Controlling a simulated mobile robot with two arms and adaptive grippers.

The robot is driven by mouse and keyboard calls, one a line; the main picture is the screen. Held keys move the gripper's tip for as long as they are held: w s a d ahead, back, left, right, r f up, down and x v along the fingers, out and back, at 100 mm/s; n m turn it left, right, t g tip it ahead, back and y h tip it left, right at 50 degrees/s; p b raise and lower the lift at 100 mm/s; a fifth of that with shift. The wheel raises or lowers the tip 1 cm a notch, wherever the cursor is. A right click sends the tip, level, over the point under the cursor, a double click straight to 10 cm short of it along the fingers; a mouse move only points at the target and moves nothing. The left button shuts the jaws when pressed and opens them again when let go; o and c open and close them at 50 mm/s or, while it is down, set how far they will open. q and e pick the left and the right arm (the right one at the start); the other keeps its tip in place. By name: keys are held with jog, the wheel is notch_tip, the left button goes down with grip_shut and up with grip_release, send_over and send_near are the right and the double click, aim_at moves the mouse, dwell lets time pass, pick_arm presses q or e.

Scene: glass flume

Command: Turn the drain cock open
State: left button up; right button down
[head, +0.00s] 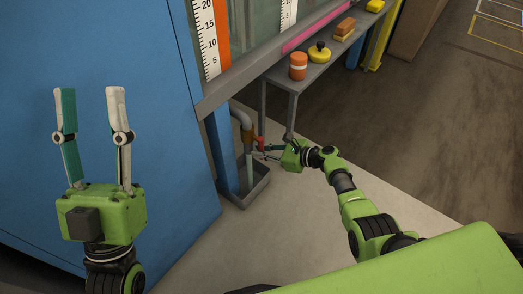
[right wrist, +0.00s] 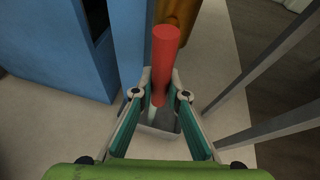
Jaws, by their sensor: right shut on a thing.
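The drain cock has a red lever handle (head: 260,142) on a brass-coloured body (head: 249,134), on a grey pipe (head: 240,115) below the flume. In the right wrist view the red handle (right wrist: 164,58) runs from the brass body (right wrist: 175,12) down between my fingers. My right gripper (head: 267,151) is shut on the handle; its fingertips (right wrist: 161,85) stand on either side of it. Exact finger contact is hard to see. My left gripper (head: 90,92) is open and empty, raised in front of a blue panel, well away from the cock.
A grey tray (head: 262,186) stands on the floor under the downpipe (head: 249,168). A blue post is beside it. A grey shelf (head: 285,80) behind holds an orange jar (head: 298,66), a yellow item (head: 319,53) and a brown block (head: 345,28). The floor to the right is clear.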

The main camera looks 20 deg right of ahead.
jog(key=shift+f, duration=0.1)
jog(key=c, duration=2)
grip_release()
jog(key=shift+o, duration=0.2)
jog(key=v, duration=1.2)
